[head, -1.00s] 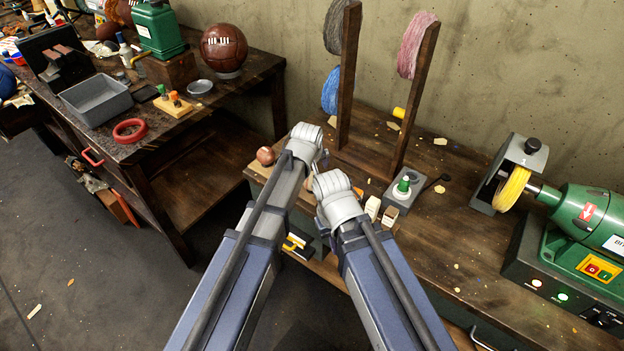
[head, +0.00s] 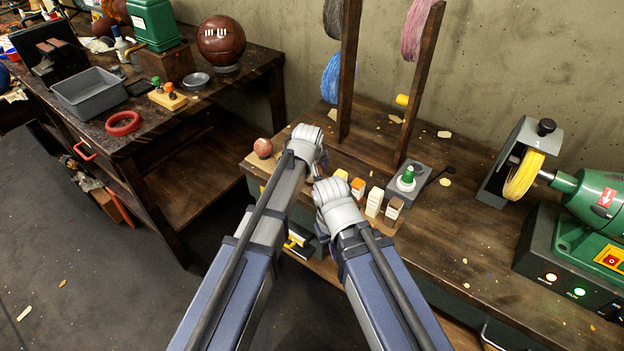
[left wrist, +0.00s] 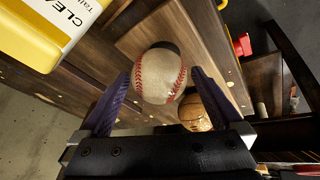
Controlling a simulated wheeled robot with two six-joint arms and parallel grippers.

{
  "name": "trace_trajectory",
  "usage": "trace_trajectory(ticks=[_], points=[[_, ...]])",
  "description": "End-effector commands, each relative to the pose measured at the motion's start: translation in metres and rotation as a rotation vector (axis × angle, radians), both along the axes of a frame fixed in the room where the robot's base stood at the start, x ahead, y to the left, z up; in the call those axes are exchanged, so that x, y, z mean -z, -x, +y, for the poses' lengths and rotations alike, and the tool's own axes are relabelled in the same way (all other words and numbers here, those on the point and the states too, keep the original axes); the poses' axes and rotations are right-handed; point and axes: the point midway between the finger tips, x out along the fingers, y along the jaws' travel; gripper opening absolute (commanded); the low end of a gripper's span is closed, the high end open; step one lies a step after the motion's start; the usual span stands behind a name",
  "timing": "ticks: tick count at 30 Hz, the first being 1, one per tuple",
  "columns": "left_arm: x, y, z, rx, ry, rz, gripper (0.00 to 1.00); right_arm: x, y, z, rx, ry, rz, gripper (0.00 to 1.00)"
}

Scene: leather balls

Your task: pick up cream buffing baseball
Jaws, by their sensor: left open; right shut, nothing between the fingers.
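In the left wrist view, the cream baseball (left wrist: 160,76) with red stitching lies on a wooden board, between the two fingers of my left gripper (left wrist: 159,88). The fingers are open, one on each side of it; I cannot tell whether either touches it. A brown leather ball (left wrist: 194,110) sits close beside it, partly hidden by a finger. In the head view, my left gripper (head: 320,165) is over the left end of the bench, and the baseball is mostly or wholly hidden there. My right gripper (head: 335,207) is just below it, shut and empty, its fingertips hidden by its own wrist.
A reddish-brown ball (head: 263,147) sits at the bench's left end. Several small labelled bars (head: 374,202) and a grey block with a green-and-white knob (head: 405,181) stand right of the grippers. A wooden thread rack (head: 421,90) rises behind. A green buffing machine (head: 590,215) is at right.

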Motion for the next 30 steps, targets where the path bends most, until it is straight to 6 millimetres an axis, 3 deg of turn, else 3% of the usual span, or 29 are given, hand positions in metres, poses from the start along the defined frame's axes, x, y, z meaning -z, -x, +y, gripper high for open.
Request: trace_trajectory(ticks=[2,9,25,30], points=[[0.0097,-0.004,-0.0005,0.0,0.0,0.0,1.0,0.0097,0.0,0.0,0.0,0.0,0.0,0.0],[0.0077,-0.004,-0.0004,0.0,0.0,0.0,1.0,0.0077,-0.0001,0.0,0.0,0.0,0.0,0.0],[0.0079,-0.0039,-0.0004,0.0,0.0,0.0,0.41,0.0078,-0.0001,0.0,0.0,0.0,0.0,0.0],[0.0078,-0.0039,-0.0005,0.0,0.0,0.0,0.4,0.0077,-0.0001,0.0,0.0,0.0,0.0,0.0]])
